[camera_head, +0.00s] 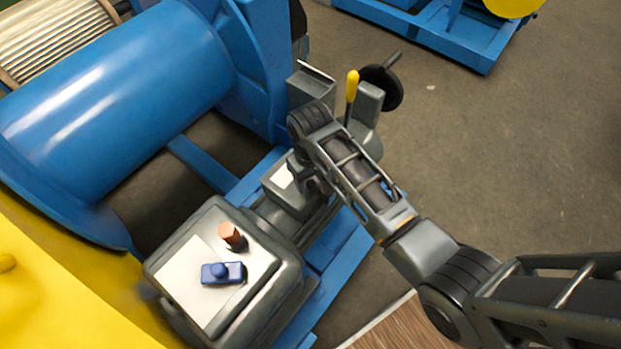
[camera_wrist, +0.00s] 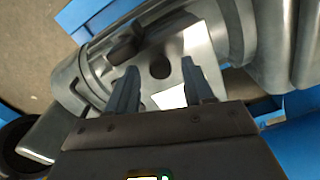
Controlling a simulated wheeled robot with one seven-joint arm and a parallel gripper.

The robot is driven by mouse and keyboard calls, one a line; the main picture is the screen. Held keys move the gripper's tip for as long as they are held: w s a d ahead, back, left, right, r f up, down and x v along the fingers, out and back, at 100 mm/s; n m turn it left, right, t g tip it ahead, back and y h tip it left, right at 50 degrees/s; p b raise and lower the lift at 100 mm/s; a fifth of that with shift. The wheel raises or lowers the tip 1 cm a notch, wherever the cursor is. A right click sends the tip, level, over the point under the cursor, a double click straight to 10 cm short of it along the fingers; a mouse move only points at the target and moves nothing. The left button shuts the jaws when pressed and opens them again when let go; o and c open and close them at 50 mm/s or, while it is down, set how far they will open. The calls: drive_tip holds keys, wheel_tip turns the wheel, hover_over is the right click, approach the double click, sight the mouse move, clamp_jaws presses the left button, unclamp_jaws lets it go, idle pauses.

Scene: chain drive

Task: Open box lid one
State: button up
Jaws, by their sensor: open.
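My gripper (camera_wrist: 160,88) is open and empty, with one finger on each side of the wrist view. In the head view it is mostly hidden by my own wrist. Beyond the fingers is a grey housing with a pale plate (camera_wrist: 197,44), a dark round hole (camera_wrist: 160,67) and a dark knob (camera_wrist: 126,46). In the head view my wrist hangs over a small grey box (camera_head: 272,178) with a white top patch. I cannot tell which part is box lid one, or whether the fingers touch the housing.
A larger grey box (camera_head: 178,318) carries a blue block (camera_head: 222,272) and a copper-coloured cylinder (camera_head: 230,235). A blue drum (camera_head: 115,100) stands left. A yellow-handled lever (camera_head: 352,86) and black handwheel (camera_head: 384,88) stand behind my wrist.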

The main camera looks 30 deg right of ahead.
drive_tip(key=shift+f, duration=0.45)
drive_tip(key=shift+c, duration=0.2)
clamp_jaws()
